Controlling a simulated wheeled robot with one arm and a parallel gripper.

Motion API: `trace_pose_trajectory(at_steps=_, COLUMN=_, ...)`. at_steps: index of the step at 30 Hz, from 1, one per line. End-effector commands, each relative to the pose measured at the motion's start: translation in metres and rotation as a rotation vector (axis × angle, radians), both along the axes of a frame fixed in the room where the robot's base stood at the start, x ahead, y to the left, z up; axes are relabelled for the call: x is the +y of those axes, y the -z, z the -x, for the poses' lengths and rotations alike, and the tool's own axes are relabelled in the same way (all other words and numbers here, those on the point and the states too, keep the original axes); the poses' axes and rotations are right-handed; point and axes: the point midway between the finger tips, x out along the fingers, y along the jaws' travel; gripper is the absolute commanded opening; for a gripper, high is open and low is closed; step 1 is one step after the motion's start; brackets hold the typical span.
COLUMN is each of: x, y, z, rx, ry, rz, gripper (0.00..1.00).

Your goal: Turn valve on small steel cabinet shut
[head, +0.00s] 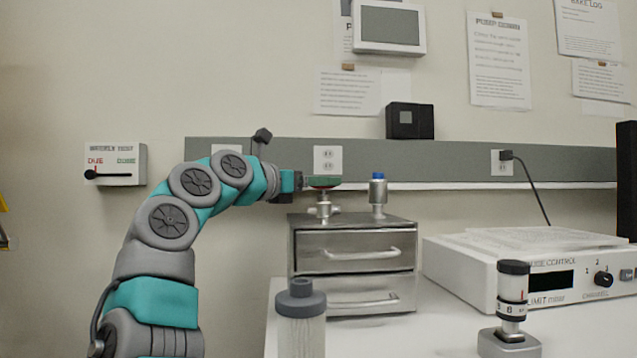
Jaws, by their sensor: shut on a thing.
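The small steel cabinet (352,270) stands on the white bench and has two drawers with bar handles. A valve (323,208) with a metal body and a green handle edged in red is on its top, at the left. My gripper (305,183) reaches in from the left at the height of the handle and is shut on its left end. The fingertips are small here, and their exact grip is hard to make out. A metal fitting with a blue cap (377,195) stands on the cabinet top to the right of the valve.
A grey-capped clear cylinder (301,320) stands in front of the cabinet. A white control box (530,275) and a dial gauge on a metal base (510,310) are at the right. A grey outlet rail (450,160) runs along the wall behind.

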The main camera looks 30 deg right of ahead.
Motion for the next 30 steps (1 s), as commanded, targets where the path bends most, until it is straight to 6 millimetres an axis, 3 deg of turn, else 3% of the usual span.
trace_pose_trajectory(at_steps=6, x=0.001, y=-0.002, z=-0.001, rx=-0.001, ry=-0.003, rz=0.005, gripper=0.11)
trace_pose_trajectory(at_steps=7, x=0.001, y=-0.002, z=0.000, rx=-0.001, ry=-0.003, rz=0.005, gripper=0.69)
trace_pose_trajectory(at_steps=14, x=0.001, y=-0.002, z=0.000, rx=-0.001, ry=-0.002, rz=0.003, gripper=0.95)
trace_pose_trajectory(at_steps=23, x=0.002, y=-0.001, z=0.000, rx=0.000, ry=-0.002, rz=0.002, gripper=0.96)
trace_pose_trajectory(at_steps=30, x=0.021, y=-0.001, z=0.004, rx=-0.002, ry=-0.002, rz=0.004, gripper=0.96)
